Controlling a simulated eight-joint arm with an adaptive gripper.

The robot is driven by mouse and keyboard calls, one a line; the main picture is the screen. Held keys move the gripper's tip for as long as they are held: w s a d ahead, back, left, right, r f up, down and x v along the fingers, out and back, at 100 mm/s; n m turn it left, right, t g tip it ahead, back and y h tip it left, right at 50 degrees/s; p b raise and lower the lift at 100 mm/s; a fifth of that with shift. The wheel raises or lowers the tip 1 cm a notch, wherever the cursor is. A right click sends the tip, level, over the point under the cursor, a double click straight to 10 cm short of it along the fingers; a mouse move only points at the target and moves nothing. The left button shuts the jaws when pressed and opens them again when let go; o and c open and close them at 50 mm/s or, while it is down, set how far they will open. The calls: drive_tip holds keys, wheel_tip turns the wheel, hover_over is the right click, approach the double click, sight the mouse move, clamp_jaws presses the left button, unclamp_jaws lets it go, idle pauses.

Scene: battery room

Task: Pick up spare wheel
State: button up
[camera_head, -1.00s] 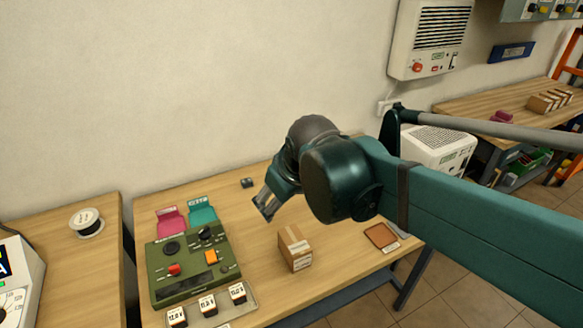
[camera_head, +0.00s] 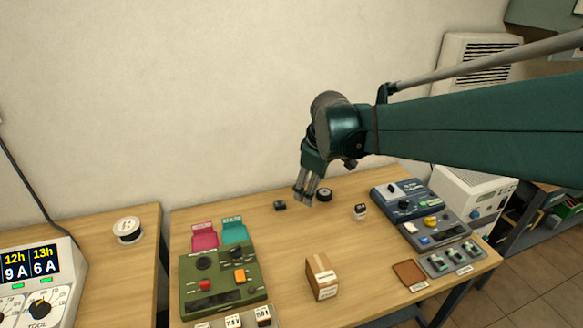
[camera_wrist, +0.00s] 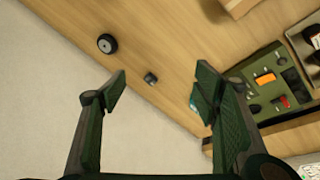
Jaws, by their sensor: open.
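The spare wheel, a small black wheel with a grey hub (camera_head: 324,195), lies on the middle table near the wall. It also shows in the wrist view (camera_wrist: 107,44), near the table's back edge, beyond and left of the fingers. My gripper (camera_head: 304,197) is above the back of the table, pointing down, just left of the wheel in the head view. Its fingers (camera_wrist: 160,92) are spread wide with nothing between them but a view of the table edge and a small dark block (camera_wrist: 150,79). The gripper does not touch the wheel.
The small dark block (camera_head: 280,205) lies left of the wheel. A small labelled block (camera_head: 360,211) stands to its right. A cardboard box (camera_head: 321,278), green control panel (camera_head: 222,281) and blue-grey panel (camera_head: 405,203) stand on the table. The wall rises close behind.

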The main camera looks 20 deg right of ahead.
drive_tip(key=w+d+f+n+g+p, duration=0.1)
drive_tip(key=w+d+f+n+p, duration=0.15)
drive_tip(key=w, duration=0.35)
drive_tip(key=w+d+f+n+g+p, duration=0.1)
drive_tip(key=w+d+n, duration=0.1)
drive_tip(key=w+d, duration=0.3)
drive_tip(key=n+g+p, duration=0.2)
drive_tip(key=n+p, duration=0.2)
drive_tip(key=n, duration=0.1)
approach(325, 192)
drive_tip(key=shift+s+a+f, duration=0.15)
drive_tip(key=shift+s+a, duration=0.05)
drive_tip(key=shift+s, duration=0.05)
drive_tip(key=shift+w+d+f, duration=0.25)
drive_tip(key=shift+d+f, duration=0.05)
drive_tip(key=shift+f, duration=0.3)
drive_tip(key=shift+f, duration=1.3)
drive_tip(key=shift+f+b, duration=0.55)
drive_tip(key=shift+f, duration=2.05)
